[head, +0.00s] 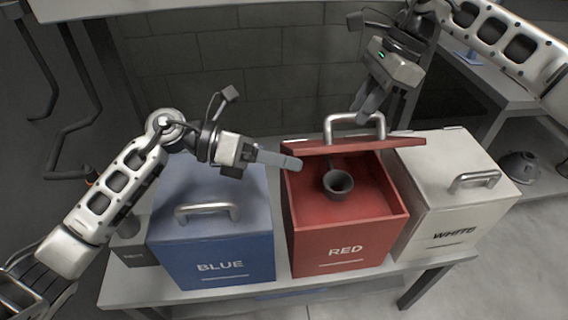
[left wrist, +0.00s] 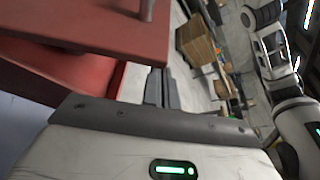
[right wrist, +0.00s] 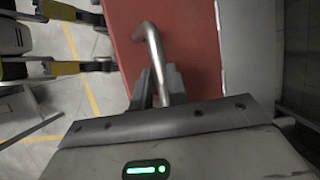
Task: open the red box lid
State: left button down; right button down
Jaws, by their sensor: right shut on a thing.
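The red box (head: 345,225) stands in the middle of the table with its lid (head: 350,147) swung up and tilted back, so its inside shows. A dark cup-like ladle (head: 338,183) is inside it. My right gripper (head: 366,108) is shut on the metal lid handle (head: 368,120); the right wrist view shows the handle (right wrist: 154,55) between its fingers (right wrist: 155,88). My left gripper (head: 296,163) is at the left edge of the red box by the lid. In the left wrist view its fingers (left wrist: 160,88) look close together beside the red lid (left wrist: 100,25), with nothing seen between them.
The blue box (head: 212,240) with a closed lid stands left of the red box, under my left arm. The white box (head: 450,200), also closed, stands to the right. A brick wall is behind. A shelf with a dark object (head: 520,167) is at the far right.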

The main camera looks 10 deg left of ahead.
jog(key=c, duration=1.7)
grip_release()
jog(key=shift+s+f, duration=0.15)
jog(key=shift+f, duration=0.45)
jog(key=o, duration=0.3)
jog(key=shift+w, duration=0.25)
pick_arm(q)
jog(key=shift+w+a+r, duration=0.15)
jog(key=shift+w, duration=0.25)
pick_arm(e)
jog(key=shift+o, duration=0.2)
pick_arm(q)
jog(key=shift+s, duration=0.1)
pick_arm(e)
jog(key=shift+s+r, duration=0.1)
jog(key=shift+r, duration=0.05)
